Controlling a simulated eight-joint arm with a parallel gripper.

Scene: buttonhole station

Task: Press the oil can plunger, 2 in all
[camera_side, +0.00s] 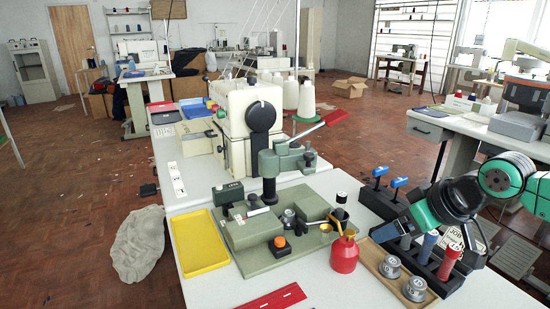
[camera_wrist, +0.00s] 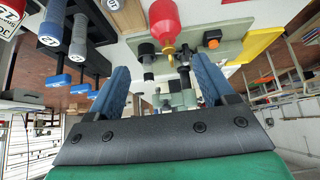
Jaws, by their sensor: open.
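The oil can (camera_side: 344,254) is a small red can with a yellow top and spout. It stands upright on the white table, by the front right corner of the green machine base. It also shows in the upside-down wrist view (camera_wrist: 166,22), at the top middle. Its plunger is too small to tell apart from the yellow top. My gripper (camera_wrist: 158,66) is open, with two blue-grey fingers apart and nothing held between them. In the side view my wrist is to the right of the can, above the tool rack, and the gripper is apart from the can.
A green machine base (camera_side: 285,235) with clamps and an orange knob lies left of the can. A wooden tray (camera_side: 378,262) with metal pieces and a black rack of handled tools (camera_side: 445,262) stand close on the right. A yellow tray (camera_side: 199,242) is farther left.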

